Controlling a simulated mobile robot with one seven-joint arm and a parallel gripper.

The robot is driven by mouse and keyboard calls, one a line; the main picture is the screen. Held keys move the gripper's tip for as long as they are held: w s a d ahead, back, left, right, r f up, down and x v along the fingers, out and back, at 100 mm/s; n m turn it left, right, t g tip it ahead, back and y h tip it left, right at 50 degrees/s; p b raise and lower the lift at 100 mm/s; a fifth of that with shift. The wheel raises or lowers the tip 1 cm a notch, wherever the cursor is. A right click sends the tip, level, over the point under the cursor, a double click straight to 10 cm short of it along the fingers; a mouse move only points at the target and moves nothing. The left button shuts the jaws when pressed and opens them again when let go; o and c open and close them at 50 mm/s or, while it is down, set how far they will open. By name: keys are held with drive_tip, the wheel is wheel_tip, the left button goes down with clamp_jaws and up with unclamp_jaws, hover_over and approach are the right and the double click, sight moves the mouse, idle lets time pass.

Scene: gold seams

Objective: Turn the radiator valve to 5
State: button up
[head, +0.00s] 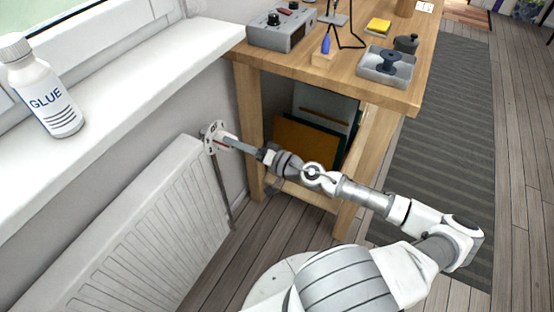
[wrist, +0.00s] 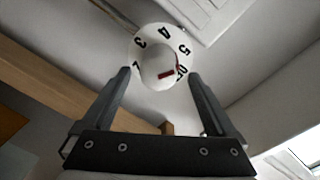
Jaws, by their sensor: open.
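The radiator valve (head: 213,138) is a white round dial at the top right end of the white radiator. In the wrist view the dial face (wrist: 146,43) shows 3, 4 and 5 around a white central knob (wrist: 152,64) with a red mark. The red mark lies toward the lower right, near a dark sign I cannot read, below the 5. My gripper (head: 230,142) is open at the valve. In the wrist view its fingers (wrist: 159,75) stand on either side of the knob, with nothing held. I cannot tell whether they touch it.
The radiator (head: 130,235) stands under a white sill (head: 120,85) with a glue bottle (head: 45,90). A wooden workbench (head: 340,75) is close to the valve's right, carrying a grey box (head: 281,32) and a tray (head: 372,75). Boards (head: 305,140) lean beneath it.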

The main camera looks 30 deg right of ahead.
drive_tip(key=v, duration=1.3)
drive_tip(key=shift+s, duration=0.25)
drive_tip(key=shift+d, duration=0.15)
